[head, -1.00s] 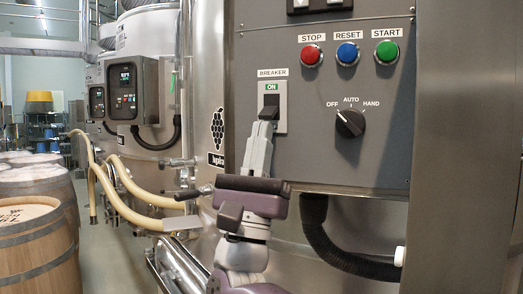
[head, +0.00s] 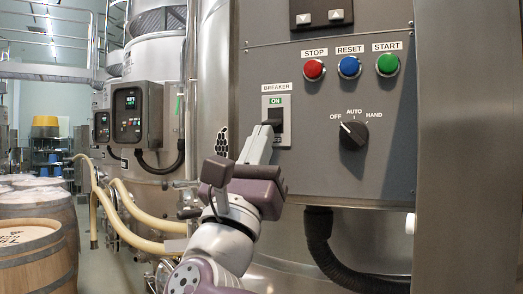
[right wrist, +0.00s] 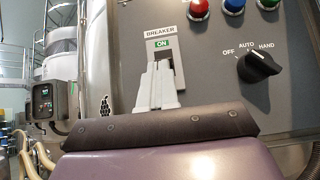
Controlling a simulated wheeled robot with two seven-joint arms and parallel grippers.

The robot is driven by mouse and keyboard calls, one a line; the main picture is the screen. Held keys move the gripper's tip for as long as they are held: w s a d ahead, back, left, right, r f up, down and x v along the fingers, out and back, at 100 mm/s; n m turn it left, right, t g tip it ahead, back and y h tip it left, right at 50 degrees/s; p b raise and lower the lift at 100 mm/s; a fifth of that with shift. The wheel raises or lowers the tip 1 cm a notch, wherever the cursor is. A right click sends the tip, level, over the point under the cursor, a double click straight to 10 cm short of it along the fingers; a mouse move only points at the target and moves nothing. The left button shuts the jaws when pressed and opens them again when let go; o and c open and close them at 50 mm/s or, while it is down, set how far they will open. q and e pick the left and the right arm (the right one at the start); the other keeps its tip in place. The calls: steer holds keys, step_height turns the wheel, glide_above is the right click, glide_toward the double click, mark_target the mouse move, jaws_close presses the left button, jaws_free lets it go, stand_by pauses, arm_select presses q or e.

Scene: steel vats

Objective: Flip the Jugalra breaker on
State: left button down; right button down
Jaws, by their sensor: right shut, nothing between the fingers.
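The breaker (head: 277,113) is a black lever on a pale plate under a "BREAKER" label, on the grey control panel. A green "ON" mark shows above the lever, and it also shows in the right wrist view (right wrist: 162,43). My right gripper (head: 267,130) is shut and empty, its fingertips at the lever from below and left. In the right wrist view the fingers (right wrist: 160,76) cover most of the lever, so its exact position and any contact are hard to tell. The vat's nameplate is mostly hidden behind my right gripper. My left gripper is not in view.
Red stop (head: 314,69), blue reset (head: 349,67) and green start (head: 387,64) buttons sit up and right of the breaker. A black selector knob (head: 353,134) is to its right. A black hose (head: 322,245) hangs below the panel. Barrels (head: 38,250) stand at left.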

steer(key=shift+s+a+r+g+y+p, duration=0.15)
steer(key=shift+r+g+y+p, duration=0.2)
steer(key=shift+g, duration=0.4)
steer(key=shift+s+d+r+g+y+p, duration=0.15)
steer(key=shift+r+g+y+p, duration=0.2)
steer(key=shift+g, duration=0.4)
steer(key=shift+a, duration=0.1)
